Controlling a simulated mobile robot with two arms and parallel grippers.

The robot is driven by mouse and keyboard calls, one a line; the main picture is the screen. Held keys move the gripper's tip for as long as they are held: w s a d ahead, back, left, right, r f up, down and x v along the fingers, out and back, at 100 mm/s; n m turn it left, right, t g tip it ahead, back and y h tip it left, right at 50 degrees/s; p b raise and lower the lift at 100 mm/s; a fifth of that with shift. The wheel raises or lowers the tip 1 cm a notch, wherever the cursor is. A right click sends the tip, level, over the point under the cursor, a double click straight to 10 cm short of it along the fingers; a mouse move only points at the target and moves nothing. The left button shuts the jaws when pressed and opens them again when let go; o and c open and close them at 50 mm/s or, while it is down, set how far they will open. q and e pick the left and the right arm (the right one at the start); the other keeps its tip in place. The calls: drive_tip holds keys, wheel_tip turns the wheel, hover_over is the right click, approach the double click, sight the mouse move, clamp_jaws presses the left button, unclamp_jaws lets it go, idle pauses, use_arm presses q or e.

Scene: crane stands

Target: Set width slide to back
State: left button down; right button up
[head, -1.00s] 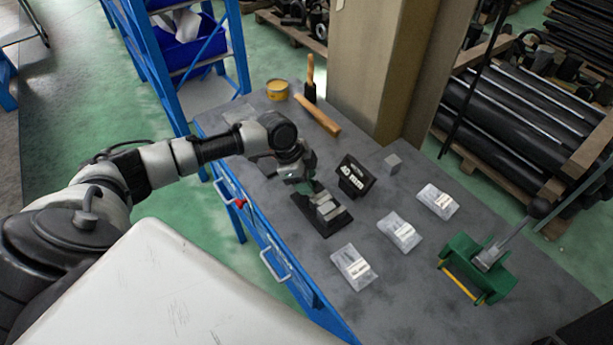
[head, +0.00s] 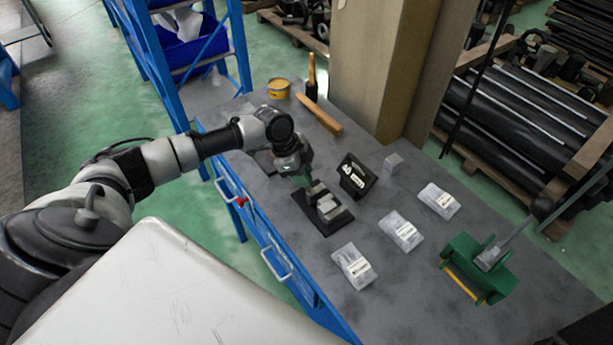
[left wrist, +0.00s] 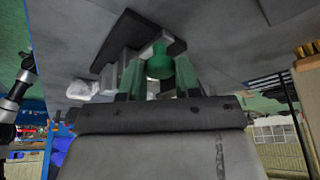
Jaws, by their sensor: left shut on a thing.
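The width slide fixture shows in the head view as a black base (head: 341,221) with grey metal blocks (head: 328,206) on it. A "40 mm" display (head: 355,176) stands just behind it to the right. My left gripper (head: 304,182) is at the far-left end of the fixture. In the left wrist view, its green fingers (left wrist: 158,80) are closed around a green knob (left wrist: 160,62), with the grey blocks and black base beyond. The gripper and wrist partly hide that end of the fixture in the head view. My right gripper is not in view.
Several small labelled bags (head: 401,231) lie on the grey bench. A green lever tool (head: 478,267) stands at the right. A post (head: 375,70) rises behind the bench.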

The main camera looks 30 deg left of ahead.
use_arm(q)
drive_tip(key=shift+w+a+r, duration=0.1)
drive_tip(key=shift+a+r, duration=0.05)
drive_tip(key=shift+a, duration=0.05)
drive_tip(key=c, duration=1.1)
unclamp_jaws()
drive_tip(key=shift+o, duration=0.2)
drive_tip(key=b+v, duration=0.2)
drive_tip(key=v, duration=0.8)
drive_tip(key=shift+a+r, duration=0.2)
drive_tip(key=shift+r, duration=0.15)
drive_tip(key=shift+f, duration=0.1)
